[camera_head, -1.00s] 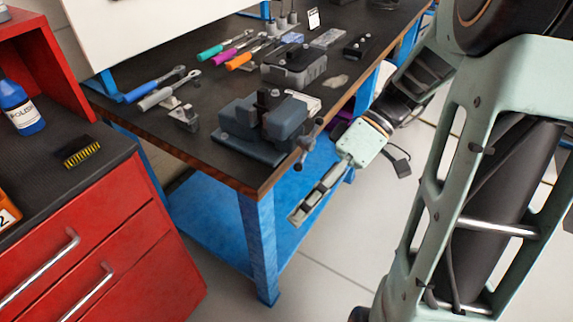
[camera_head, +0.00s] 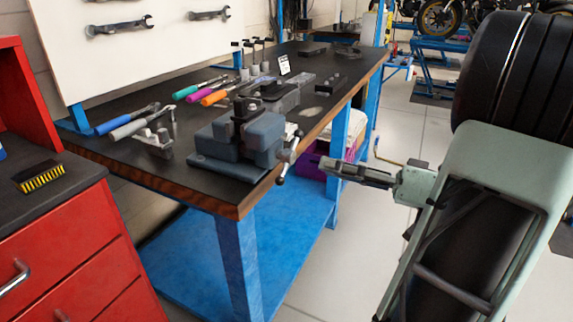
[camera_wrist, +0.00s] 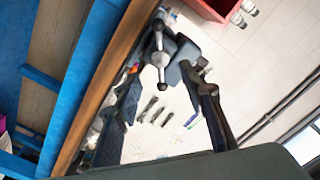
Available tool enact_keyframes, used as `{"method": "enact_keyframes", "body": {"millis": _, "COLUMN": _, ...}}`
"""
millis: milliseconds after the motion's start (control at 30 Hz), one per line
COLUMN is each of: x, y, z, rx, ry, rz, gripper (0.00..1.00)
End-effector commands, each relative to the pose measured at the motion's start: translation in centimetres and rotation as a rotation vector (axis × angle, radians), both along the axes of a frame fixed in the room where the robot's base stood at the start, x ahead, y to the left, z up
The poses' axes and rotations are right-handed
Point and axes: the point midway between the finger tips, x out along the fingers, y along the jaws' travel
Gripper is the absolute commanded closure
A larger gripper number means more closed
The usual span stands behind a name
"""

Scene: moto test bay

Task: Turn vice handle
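The blue-grey bench vice (camera_head: 245,142) sits at the front right corner of the dark bench top. Its metal handle (camera_head: 288,158) sticks out past the bench's front edge and stands tilted. My gripper (camera_head: 328,165) is to the right of the handle, pointing left at it, with a small gap between. In the wrist view, my gripper (camera_wrist: 163,82) has its two dark fingers spread wide, with nothing held. The vice handle (camera_wrist: 160,58) shows ahead, near the middle of the opening. The vice jaws are partly hidden behind the screw end in that view.
The bench edge (camera_wrist: 105,85) runs close along the left of the wrist view. Pliers, coloured-handled tools (camera_head: 186,92) and a grey block (camera_head: 280,93) lie on the bench. A red cabinet (camera_head: 80,240) stands at left.

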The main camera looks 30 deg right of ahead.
Motion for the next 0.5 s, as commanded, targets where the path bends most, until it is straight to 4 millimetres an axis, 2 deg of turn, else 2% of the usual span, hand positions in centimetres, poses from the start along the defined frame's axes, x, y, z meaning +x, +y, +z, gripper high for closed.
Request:
{"method": "enact_keyframes", "body": {"millis": 300, "x": 4.7, "y": 3.9, "z": 0.0, "rx": -0.001, "ry": 0.001, "rz": 0.007, "gripper": 0.63}}
{"method": "enact_keyframes", "body": {"millis": 500, "x": 6.8, "y": 5.5, "z": -0.1, "rx": -0.001, "ry": 0.003, "rz": 0.005, "gripper": 0.63}}
